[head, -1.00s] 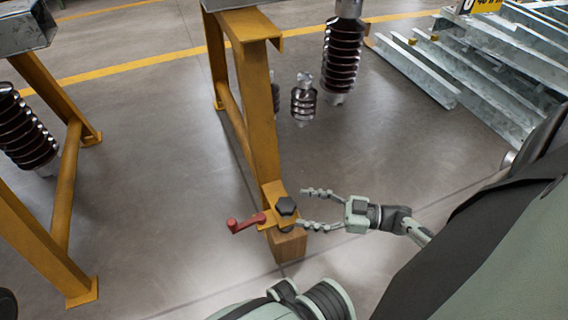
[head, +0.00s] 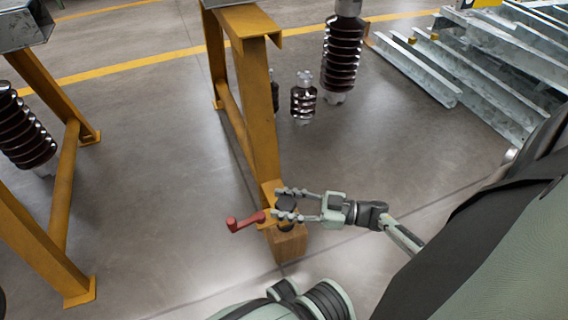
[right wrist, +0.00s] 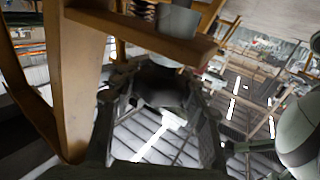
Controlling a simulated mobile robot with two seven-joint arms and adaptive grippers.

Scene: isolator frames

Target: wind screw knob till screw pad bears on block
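The dark screw knob (head: 287,202) sits on the yellow bracket at the foot of the yellow frame leg (head: 261,130). A wooden block (head: 288,244) is beneath the bracket on the floor. My right gripper (head: 283,203) reaches in from the right with one finger on each side of the knob. The fingers are open, and in the right wrist view the knob (right wrist: 160,86) shows between them with gaps at its sides. The screw pad is hidden, so its contact with the block cannot be seen. My left gripper is not in view.
A second yellow frame (head: 62,195) stands at left. Dark ribbed insulators (head: 342,55) are behind, and steel beams (head: 470,80) lie at back right. Floor between is clear.

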